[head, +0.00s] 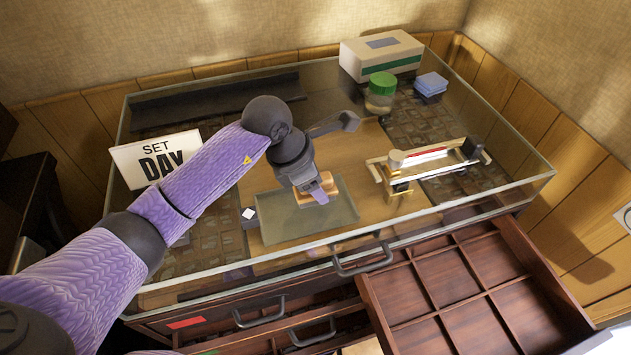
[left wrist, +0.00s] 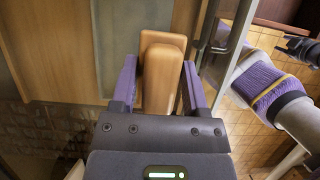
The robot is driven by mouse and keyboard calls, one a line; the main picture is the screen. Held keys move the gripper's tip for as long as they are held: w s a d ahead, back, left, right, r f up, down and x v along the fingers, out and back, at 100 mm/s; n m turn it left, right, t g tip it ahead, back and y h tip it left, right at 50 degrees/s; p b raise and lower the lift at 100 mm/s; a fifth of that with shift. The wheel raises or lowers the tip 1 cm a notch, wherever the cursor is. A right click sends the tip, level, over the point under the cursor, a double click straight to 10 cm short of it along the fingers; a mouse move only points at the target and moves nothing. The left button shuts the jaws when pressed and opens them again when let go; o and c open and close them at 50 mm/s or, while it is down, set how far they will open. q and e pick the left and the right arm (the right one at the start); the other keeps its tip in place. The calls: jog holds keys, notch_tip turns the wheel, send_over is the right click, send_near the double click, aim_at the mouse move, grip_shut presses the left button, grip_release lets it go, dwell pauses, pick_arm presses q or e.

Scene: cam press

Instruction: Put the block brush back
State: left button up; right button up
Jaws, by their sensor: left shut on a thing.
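The block brush (head: 330,189) is a tan wooden block. My left gripper (head: 318,194) is shut on it, over the back part of a grey-green mat (head: 310,226) on the glass-topped counter. In the left wrist view the brush (left wrist: 163,70) stands between the two purple fingers (left wrist: 158,88). I cannot tell whether its underside touches the mat or hangs just above it. My right gripper does not show in the head view. A dark part at the right edge of the left wrist view may belong to it, but this is unclear.
A brass-and-white press (head: 425,162) stands right of the mat. Behind are a green-lidded jar (head: 381,88), blue cloths (head: 431,83) and a box (head: 381,54). A "SET DAY" sign (head: 155,158) stands at left. A compartmented drawer (head: 470,297) is open at the front right.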

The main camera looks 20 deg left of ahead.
pick_arm(q)
jog(key=o, duration=1.2)
jog(key=p+v, duration=0.2)
jog(key=v, duration=1)
jog(key=shift+w+r, duration=0.1)
jog(key=shift+r, duration=0.05)
